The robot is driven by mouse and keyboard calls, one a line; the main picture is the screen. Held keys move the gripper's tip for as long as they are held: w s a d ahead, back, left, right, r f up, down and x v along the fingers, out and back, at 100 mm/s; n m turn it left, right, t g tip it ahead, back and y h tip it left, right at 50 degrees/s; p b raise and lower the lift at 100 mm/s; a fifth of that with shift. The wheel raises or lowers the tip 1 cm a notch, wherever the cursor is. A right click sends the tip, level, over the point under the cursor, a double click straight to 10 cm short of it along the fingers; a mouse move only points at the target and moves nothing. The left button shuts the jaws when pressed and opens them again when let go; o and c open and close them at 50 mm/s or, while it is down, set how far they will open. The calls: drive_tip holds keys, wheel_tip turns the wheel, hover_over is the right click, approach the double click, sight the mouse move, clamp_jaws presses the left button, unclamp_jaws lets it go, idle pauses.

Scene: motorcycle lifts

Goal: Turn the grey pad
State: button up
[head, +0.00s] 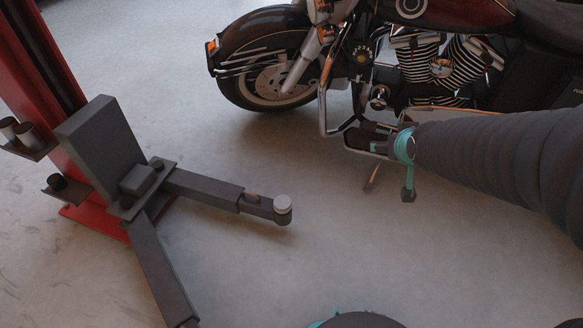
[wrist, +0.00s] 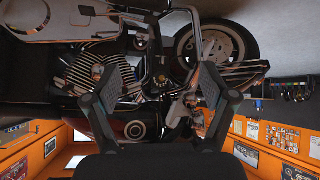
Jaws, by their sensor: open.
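The grey pad (head: 283,203) is a small round light-grey disc on the tip of a dark lift arm (head: 205,189), low above the floor in the head view. My gripper (head: 366,138) is up and to the right of the pad, in front of the motorcycle, and well apart from it. Its two dark fingers stand wide apart in the wrist view (wrist: 163,75), with nothing held between them. The wrist view is upside down and faces the motorcycle's engine. The pad does not show there.
A red lift post (head: 72,170) with a dark grey carriage box (head: 112,145) stands at the left. A second lift arm (head: 160,270) reaches toward the lower front. A motorcycle (head: 440,60) fills the upper right. The floor between pad and motorcycle is clear.

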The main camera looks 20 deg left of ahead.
drive_tip(key=w+a+f+n+t+y+b, duration=0.2)
drive_tip(key=w+a+f, duration=0.55)
drive_tip(key=f, duration=0.25)
drive_tip(key=n+t+y+b, duration=0.2)
drive_tip(key=n+y+b, duration=0.15)
drive_tip(key=y, duration=0.55)
approach(280, 199)
drive_tip(key=x, duration=0.3)
drive_tip(key=f+b+x, duration=0.1)
drive_tip(key=x, duration=0.3)
drive_tip(key=b+x, duration=0.1)
drive_tip(key=x, duration=0.3)
drive_tip(key=shift+w+f, duration=0.15)
drive_tip(key=shift+f, duration=0.15)
drive_tip(key=shift+d, duration=0.1)
drive_tip(key=c, duration=1)
